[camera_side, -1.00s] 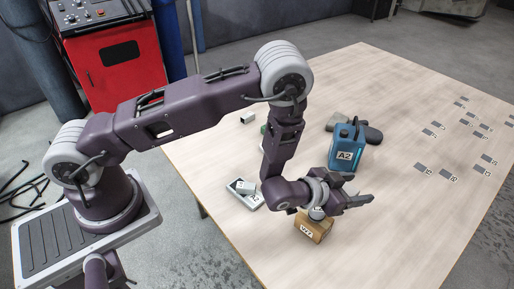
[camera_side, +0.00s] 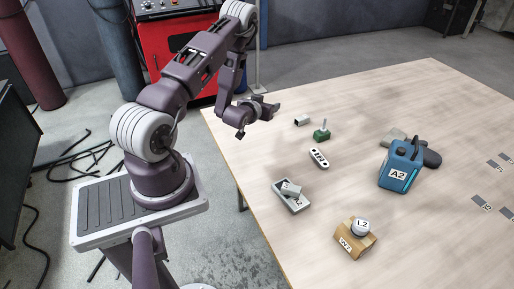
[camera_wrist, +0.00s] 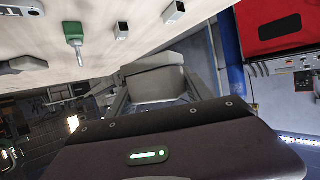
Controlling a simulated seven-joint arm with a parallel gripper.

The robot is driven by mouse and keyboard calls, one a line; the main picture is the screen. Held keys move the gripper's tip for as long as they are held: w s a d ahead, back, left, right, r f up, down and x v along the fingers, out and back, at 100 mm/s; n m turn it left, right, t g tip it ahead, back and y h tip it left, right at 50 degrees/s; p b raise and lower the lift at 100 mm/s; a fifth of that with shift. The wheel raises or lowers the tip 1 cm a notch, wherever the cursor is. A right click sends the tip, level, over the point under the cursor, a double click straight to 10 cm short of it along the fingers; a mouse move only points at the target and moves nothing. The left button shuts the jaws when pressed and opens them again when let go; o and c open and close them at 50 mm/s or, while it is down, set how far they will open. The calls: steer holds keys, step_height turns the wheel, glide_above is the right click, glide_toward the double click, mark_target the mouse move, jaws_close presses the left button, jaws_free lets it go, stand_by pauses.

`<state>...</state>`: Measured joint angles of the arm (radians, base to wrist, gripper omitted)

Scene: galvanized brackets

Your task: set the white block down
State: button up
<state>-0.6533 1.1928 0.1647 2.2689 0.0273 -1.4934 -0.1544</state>
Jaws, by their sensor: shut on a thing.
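My gripper (camera_side: 259,116) is raised at the table's far left edge, well away from the labelled things. In the wrist view a pale block (camera_wrist: 155,82), grey in the shade, sits between the fingers, and my gripper is shut on it. I take it to be the white block. The side view does not show it clearly. It is held up in the air, with no surface seen touching it.
A grey A2 tray (camera_side: 294,204) holds a small pale block (camera_side: 291,188). A green piece with a peg (camera_side: 321,135), an oblong piece with holes (camera_side: 319,159), a blue A2 can (camera_side: 401,168) and a white L2 knob (camera_side: 361,227) on a wooden W2 block (camera_side: 349,243) stand around.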

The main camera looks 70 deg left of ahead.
mark_target(259, 143)
steer(key=f, duration=0.5)
steer(key=s+a+f, duration=0.1)
steer(key=f, duration=0.9)
steer(key=shift+s+a, duration=0.35)
steer(key=shift+f, duration=0.15)
steer(key=o, duration=1.4)
